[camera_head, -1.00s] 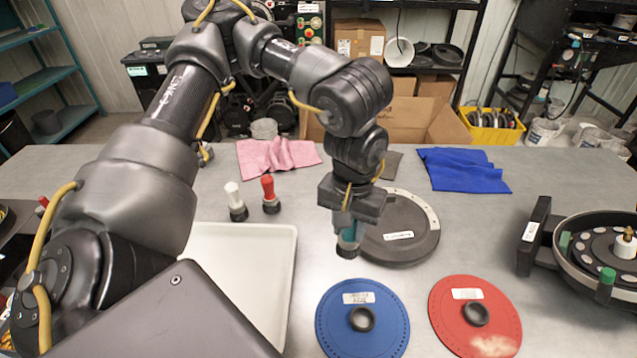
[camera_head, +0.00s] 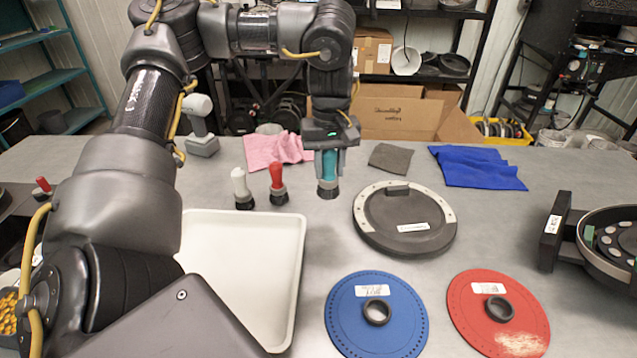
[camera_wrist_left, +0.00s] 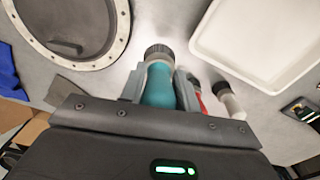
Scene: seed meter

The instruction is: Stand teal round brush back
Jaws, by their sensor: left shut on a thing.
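The teal round brush (camera_head: 328,172) is upright with its dark bristles down, right of the red brush on the table. My left gripper (camera_head: 327,152) is shut on its teal handle from above. In the left wrist view the teal brush (camera_wrist_left: 160,85) sits between the two fingers (camera_wrist_left: 158,92). I cannot tell whether the bristles touch the table. A white brush (camera_head: 240,188) and a red brush (camera_head: 277,184) stand upright to its left. In the left wrist view the red brush (camera_wrist_left: 197,98) is partly hidden by a finger. My right gripper is not in view.
A white tray (camera_head: 296,290) lies in front of the brushes. A dark round lid (camera_head: 405,218) lies to the right, with blue (camera_head: 350,320) and red (camera_head: 530,318) discs nearer. Pink (camera_head: 262,152), grey and blue cloths (camera_head: 475,168) lie behind. Table between tray and lid is clear.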

